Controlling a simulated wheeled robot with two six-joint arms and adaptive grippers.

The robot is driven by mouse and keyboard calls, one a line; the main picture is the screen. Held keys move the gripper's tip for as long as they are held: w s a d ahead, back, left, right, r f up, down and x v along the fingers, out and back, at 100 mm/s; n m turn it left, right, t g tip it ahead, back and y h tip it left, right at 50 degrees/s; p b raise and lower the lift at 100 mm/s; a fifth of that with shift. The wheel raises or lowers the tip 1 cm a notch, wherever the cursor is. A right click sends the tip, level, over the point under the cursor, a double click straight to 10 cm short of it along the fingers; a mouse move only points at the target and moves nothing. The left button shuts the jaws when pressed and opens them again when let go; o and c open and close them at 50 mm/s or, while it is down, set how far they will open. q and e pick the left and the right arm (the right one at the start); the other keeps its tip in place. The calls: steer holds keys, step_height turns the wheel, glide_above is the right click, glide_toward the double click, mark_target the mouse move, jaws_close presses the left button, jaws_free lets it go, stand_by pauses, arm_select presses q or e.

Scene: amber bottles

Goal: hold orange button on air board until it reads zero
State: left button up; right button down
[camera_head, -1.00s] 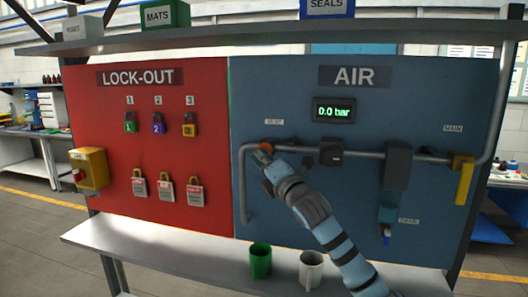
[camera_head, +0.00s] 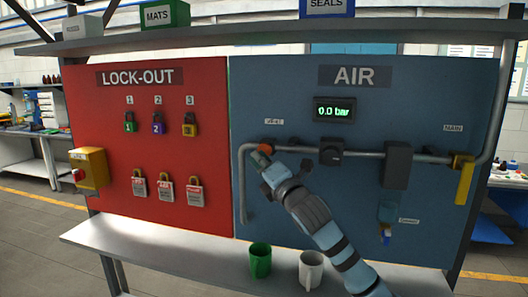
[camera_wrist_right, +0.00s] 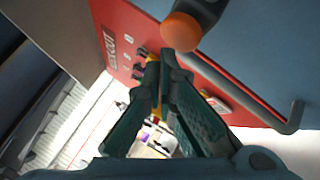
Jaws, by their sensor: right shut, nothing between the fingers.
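The blue AIR board (camera_head: 300,200) carries a small display (camera_head: 335,110) that reads 0.0 bar in green. The orange button (camera_head: 265,148) sits on the grey pipe near the board's left side, beside the label that looks like VENT. My right gripper (camera_head: 265,165) is shut and empty, just below the button. In the right wrist view, the orange button (camera_wrist_right: 181,32) shows as a round knob on a dark body. The shut fingertips (camera_wrist_right: 163,62) are close beside it, with a small gap visible between them. My left gripper is in neither view.
A red LOCK-OUT board (camera_head: 210,110) with padlocks and tags adjoins on the left. A green cup (camera_head: 260,260) and a white cup (camera_head: 311,270) stand on the shelf below.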

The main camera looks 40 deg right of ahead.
steer(key=shift+s+a, duration=0.7)
steer(key=shift+a, duration=0.35)
steer(key=shift+s+a, duration=0.7)
steer(key=shift+a, duration=0.3)
